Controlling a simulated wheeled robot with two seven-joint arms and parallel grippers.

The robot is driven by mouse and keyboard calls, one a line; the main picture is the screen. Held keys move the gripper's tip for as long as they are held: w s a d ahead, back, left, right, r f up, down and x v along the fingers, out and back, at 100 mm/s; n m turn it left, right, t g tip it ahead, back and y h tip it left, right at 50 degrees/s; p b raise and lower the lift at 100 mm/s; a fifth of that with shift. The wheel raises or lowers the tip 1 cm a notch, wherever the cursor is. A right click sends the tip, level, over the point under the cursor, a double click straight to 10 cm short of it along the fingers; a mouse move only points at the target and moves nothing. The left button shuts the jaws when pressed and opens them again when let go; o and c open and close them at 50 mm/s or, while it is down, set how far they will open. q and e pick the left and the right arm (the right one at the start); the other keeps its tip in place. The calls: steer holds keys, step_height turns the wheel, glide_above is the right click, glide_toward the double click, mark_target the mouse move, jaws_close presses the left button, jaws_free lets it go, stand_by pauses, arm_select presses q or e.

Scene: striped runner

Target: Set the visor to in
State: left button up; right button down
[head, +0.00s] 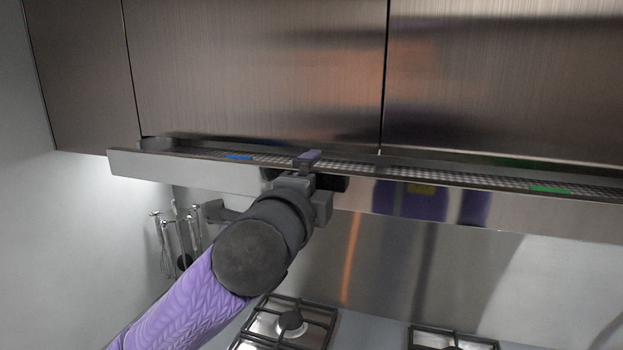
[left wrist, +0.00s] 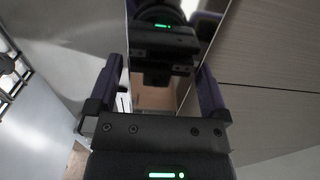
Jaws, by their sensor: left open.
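The visor (head: 190,172) is the long metal strip along the bottom of the hood, in the head view. It stands out from the cabinet fronts, and a grille with blue and green marks shows behind its front edge. My left gripper (head: 308,170) is at the visor's front face, left of the picture's middle. One finger shows above the visor's top edge; the other is hidden. In the left wrist view my gripper (left wrist: 158,80) is open, its fingers on both sides of the shiny visor face (left wrist: 158,98), which mirrors the gripper. I cannot tell if they touch it. My right gripper is not in view.
Steel cabinet doors (head: 255,70) are above the visor. A gas hob (head: 290,325) lies below my left arm. Utensils (head: 175,240) hang on the wall at the left. A steel backsplash (head: 430,280) is behind, with open space in front of it.

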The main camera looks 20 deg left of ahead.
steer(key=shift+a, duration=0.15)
arm_select(q)
jaws_close()
steer(key=shift+w, duration=0.1)
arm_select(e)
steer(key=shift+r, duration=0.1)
